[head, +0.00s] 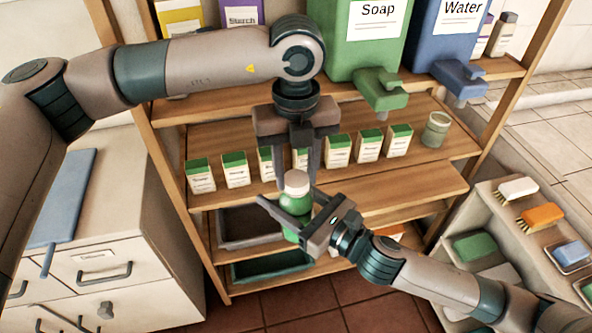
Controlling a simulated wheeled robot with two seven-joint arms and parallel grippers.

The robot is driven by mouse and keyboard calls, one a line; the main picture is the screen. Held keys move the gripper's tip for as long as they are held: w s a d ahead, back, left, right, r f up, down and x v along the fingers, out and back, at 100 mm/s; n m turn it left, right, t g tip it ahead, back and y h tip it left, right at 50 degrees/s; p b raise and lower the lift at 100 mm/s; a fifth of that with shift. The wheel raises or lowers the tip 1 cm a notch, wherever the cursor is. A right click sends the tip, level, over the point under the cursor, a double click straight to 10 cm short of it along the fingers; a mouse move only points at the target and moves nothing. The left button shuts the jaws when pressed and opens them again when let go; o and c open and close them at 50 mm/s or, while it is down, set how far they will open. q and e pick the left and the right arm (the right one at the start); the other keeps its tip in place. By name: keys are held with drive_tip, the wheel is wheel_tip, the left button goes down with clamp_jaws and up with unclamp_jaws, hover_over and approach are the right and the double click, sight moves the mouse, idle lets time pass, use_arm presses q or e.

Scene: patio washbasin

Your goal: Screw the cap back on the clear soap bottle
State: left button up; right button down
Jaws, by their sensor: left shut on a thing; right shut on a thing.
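The soap bottle (293,206) looks see-through with green contents and is held roughly upright in front of the shelves. A white cap (297,182) is at the top of the bottle; whether it is seated on the thread cannot be told. My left gripper (298,176) points down from above and is shut on the cap. My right gripper (288,197) reaches in from the lower right and is shut around the bottle's body. Its fingers hide part of the bottle's sides.
Green Soap (352,52) and blue Water (432,35) dispensers stand above. A white cabinet (120,225) is left; a brush rack (490,215) is right.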

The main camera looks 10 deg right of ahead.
use_arm(q)
drive_tip(key=m, duration=0.6)
drive_tip(key=shift+m, duration=0.4)
drive_tip(key=m, duration=2)
drive_tip(key=shift+m, duration=0.4)
drive_tip(key=o, duration=1.2)
drive_tip(key=shift+r, duration=2.2)
